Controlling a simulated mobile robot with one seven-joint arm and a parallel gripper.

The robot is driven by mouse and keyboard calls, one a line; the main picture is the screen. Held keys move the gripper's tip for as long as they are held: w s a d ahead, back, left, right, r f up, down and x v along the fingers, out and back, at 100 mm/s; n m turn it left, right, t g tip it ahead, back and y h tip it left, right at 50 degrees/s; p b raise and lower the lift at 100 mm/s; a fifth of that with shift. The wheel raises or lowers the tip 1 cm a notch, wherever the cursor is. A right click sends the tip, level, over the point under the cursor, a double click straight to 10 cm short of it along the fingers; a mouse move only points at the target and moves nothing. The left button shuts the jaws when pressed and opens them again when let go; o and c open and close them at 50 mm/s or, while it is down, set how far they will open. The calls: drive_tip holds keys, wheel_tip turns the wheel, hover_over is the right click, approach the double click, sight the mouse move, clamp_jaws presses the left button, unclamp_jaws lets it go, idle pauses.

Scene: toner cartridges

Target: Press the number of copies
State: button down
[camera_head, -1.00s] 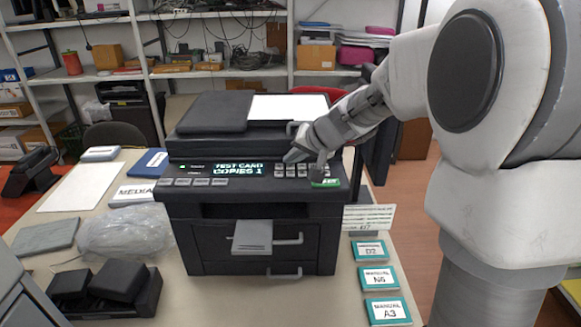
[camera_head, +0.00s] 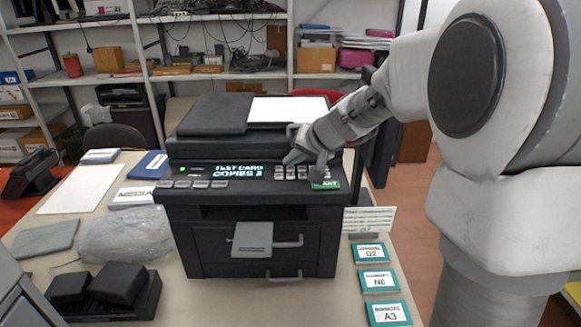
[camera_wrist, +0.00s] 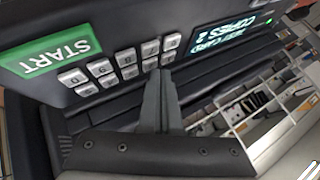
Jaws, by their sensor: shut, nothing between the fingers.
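The black copier (camera_head: 255,195) stands on the table with its lit display (camera_head: 238,171), which reads TEST CARD, COPIES 2. The display also shows upside down in the wrist view (camera_wrist: 225,38). The number keypad (camera_head: 290,173) is right of the display; its two rows of pale keys show in the wrist view (camera_wrist: 125,58). My gripper (camera_wrist: 163,73) is shut and empty, its fingertips close to the keys at the display end of the keypad. I cannot tell if they touch a key. The green START button (camera_wrist: 55,55) is at the other end.
A row of grey buttons (camera_head: 200,184) lies left on the panel. Labelled manuals (camera_head: 377,280) lie right of the copier. A plastic bag (camera_head: 125,233) and a black tray (camera_head: 110,290) lie at left. Shelves stand behind.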

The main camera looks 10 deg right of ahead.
drive_tip(key=shift+r, duration=0.45)
drive_tip(key=shift+r, duration=0.1)
wheel_tip(320, 180, up, 5)
drive_tip(key=p, duration=0.3)
drive_tip(key=shift+p, duration=0.4)
